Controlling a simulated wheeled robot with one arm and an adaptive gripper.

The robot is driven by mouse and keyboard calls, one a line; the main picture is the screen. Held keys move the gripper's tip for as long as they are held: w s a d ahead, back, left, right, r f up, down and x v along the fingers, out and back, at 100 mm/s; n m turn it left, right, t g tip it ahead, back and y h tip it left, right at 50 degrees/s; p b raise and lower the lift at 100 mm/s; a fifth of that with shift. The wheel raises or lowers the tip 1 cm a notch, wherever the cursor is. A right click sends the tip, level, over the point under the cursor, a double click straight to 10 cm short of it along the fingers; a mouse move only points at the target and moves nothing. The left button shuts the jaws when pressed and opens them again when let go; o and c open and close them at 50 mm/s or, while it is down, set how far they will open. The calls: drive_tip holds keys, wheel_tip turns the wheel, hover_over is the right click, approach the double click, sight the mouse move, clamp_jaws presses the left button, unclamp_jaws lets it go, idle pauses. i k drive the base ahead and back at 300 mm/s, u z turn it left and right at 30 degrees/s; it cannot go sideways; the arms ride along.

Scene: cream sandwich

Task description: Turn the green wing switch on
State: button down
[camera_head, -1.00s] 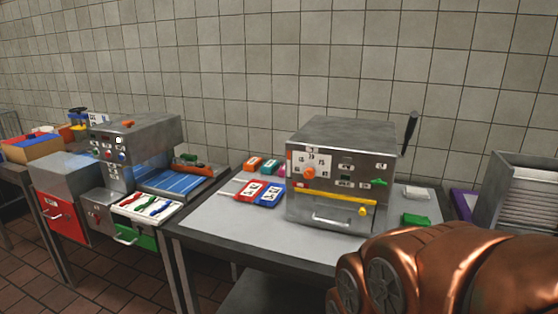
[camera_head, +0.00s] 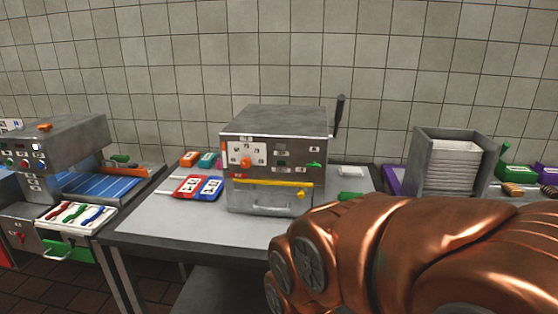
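A metal box-shaped machine (camera_head: 272,160) stands on the grey table in the middle of the view. A small green wing switch (camera_head: 314,165) sits at the right of its front panel, beside an orange knob (camera_head: 246,162) on a white dial plate. A yellow bar with a knob (camera_head: 303,195) runs below the panel. My copper-coloured arm fills the lower right, in front of the table. My gripper cannot be made out in this view, so its state is hidden.
A black lever (camera_head: 339,112) rises at the machine's right rear. Red and blue cards (camera_head: 197,187) lie to its left, and a green block (camera_head: 350,196) to its right. A metal rack (camera_head: 452,163) stands farther right. Another machine (camera_head: 65,145) with a blue belt stands left.

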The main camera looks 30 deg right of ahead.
sight(313, 164)
drive_tip(key=u, duration=0.7)
drive_tip(key=k, duration=0.55)
drive_tip(key=u, duration=0.45)
